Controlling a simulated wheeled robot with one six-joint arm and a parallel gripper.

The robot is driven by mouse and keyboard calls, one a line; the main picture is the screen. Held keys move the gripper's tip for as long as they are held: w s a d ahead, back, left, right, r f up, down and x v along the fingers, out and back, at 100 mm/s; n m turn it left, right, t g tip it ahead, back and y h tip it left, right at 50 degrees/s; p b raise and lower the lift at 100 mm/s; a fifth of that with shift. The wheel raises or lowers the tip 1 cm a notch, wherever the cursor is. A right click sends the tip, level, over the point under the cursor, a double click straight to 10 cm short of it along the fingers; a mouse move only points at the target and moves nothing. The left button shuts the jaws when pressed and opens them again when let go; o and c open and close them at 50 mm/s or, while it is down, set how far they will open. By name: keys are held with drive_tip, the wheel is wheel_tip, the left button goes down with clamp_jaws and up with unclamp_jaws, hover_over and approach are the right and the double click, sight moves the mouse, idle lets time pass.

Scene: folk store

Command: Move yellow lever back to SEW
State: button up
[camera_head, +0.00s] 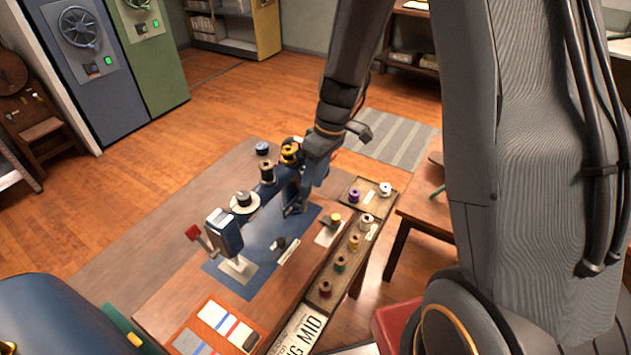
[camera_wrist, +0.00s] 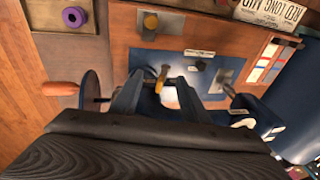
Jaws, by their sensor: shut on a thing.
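The yellow lever (camera_wrist: 163,75) shows in the wrist view, between the two fingers of my gripper (camera_wrist: 160,85). My gripper is shut on it; the exact finger contact is hard to see. I cannot read a SEW mark in either view. A small white label strip (camera_head: 288,251) lies on the blue mat (camera_head: 233,281), too small to read.
The machine stands on a wooden table (camera_head: 170,295), with thread spools on its top. A spool tray (camera_head: 322,295) runs along the table's right side. A plate with a yellow knob (camera_head: 336,218) lies near it. Colour cards (camera_head: 213,330) lie at the front.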

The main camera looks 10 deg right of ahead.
drive_tip(key=p+v, duration=0.4)
drive_tip(key=v, duration=0.3)
drive_tip(key=shift+w+r, duration=0.2)
drive_tip(key=shift+r, duration=0.2)
idle(0.7)
drive_tip(key=s+d+r+m+t+h+b, duration=0.1)
drive_tip(key=s+d+m+b, duration=0.1)
drive_tip(key=s+m, duration=0.2)
drive_tip(key=s+d+m+h+b, duration=0.1)
drive_tip(key=s+d+m+b, duration=0.1)
drive_tip(key=s, duration=0.7)
drive_tip(key=shift+s+d+r+m+t+h+b, duration=0.15)
drive_tip(key=shift+s+r+m+t+h+b, duration=0.4)
drive_tip(key=shift+m, duration=0.85)
drive_tip(key=shift+w+f, duration=0.15)
drive_tip(key=shift+f, duration=0.05)
